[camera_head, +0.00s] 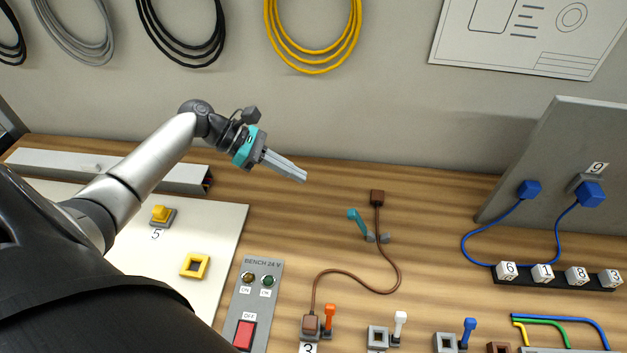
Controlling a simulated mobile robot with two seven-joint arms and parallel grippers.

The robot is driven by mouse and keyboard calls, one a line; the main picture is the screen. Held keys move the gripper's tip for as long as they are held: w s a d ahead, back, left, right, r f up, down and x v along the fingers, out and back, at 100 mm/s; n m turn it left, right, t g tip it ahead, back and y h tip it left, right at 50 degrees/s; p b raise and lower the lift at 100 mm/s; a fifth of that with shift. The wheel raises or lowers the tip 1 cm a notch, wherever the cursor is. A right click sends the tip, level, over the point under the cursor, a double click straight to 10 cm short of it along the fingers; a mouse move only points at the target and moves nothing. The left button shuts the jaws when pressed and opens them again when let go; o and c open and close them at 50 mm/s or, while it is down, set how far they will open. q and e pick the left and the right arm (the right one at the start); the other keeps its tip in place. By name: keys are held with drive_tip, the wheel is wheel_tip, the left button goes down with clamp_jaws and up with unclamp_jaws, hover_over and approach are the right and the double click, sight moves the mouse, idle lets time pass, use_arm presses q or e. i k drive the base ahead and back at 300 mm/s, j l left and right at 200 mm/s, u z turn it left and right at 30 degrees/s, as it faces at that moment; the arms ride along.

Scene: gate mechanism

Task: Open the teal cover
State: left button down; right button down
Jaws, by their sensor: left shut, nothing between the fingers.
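The teal cover (357,220) is a small teal piece near the middle of the bench, leaning up and to the left from a small grey base beside the brown cable. Whether it is open or closed is hard to tell at this size. My left gripper (303,177) reaches in from the left, shut and empty, above the bench. In the picture it is up and to the left of the teal cover, clearly apart from it. My right gripper is not in view.
A brown cable (398,275) curves past the teal cover to a brown plug (377,197). Orange (329,315), white (400,321) and blue (467,330) levers stand at the front. A grey switch panel (258,290) lies left.

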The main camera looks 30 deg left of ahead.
sight(351, 214)
drive_tip(key=k, duration=1.5)
